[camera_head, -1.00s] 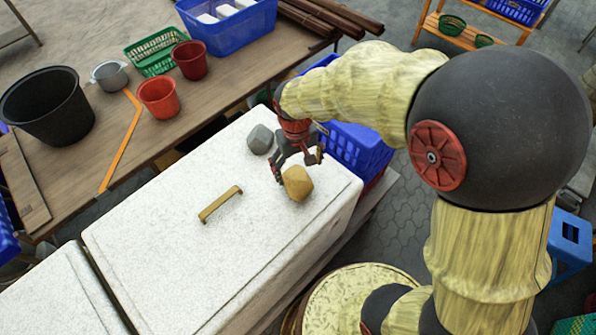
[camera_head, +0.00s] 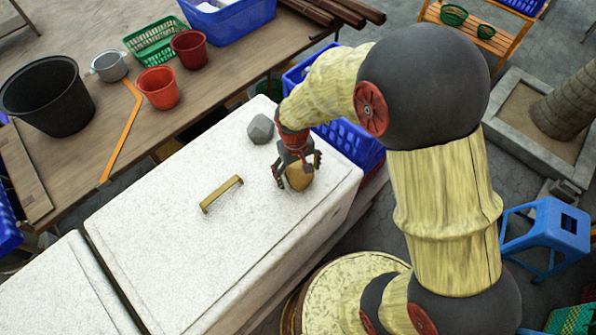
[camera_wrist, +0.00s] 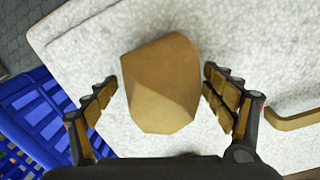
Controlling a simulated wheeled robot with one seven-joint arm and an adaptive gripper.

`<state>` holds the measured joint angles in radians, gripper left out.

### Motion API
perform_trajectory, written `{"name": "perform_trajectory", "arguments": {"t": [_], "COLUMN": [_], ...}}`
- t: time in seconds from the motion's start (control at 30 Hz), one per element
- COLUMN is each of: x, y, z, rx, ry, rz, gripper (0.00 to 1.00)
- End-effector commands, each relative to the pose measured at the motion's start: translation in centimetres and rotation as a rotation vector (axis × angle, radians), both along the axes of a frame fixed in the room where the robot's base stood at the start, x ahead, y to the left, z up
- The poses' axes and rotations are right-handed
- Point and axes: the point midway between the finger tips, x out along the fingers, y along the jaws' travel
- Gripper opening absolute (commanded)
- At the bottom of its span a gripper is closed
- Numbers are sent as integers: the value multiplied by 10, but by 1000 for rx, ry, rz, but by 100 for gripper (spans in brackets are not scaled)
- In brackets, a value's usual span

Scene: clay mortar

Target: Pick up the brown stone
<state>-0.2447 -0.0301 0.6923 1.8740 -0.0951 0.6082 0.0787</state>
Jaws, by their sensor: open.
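The brown stone (camera_head: 299,177) rests on the white speckled box lid (camera_head: 165,235), near its right edge. It is faceted and tan-brown. My gripper (camera_head: 296,178) is just over it in the head view, with the fingers to either side, hiding part of it. In the wrist view the stone (camera_wrist: 162,84) lies between the two open fingers (camera_wrist: 160,98), with a gap on both sides. The gap looks wider on the left at the stone's upper part.
A grey stone (camera_head: 261,129) lies on the lid, left of my gripper. A brass handle (camera_head: 221,194) rises from the lid. A blue crate (camera_head: 352,142) stands behind the box. A wooden table (camera_head: 150,130) holds red buckets and baskets. The lid's front left is clear.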

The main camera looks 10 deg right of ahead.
Motion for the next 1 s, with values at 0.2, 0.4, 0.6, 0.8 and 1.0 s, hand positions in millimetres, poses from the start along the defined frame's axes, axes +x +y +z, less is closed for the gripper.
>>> {"name": "perform_trajectory", "arguments": {"t": [0.2, 0.4, 0.6, 0.8, 1.0], "x": [0, 0, 0, 0, 0], "y": [0, 0, 0, 0, 0], "z": [0, 1, 1, 1, 0], "rx": [0, 0, 0, 0, 0], "ry": [0, -1, 0, -1, 0], "rz": [0, 0, 0, 0, 0], "gripper": [77, 65, 54, 43, 31]}}
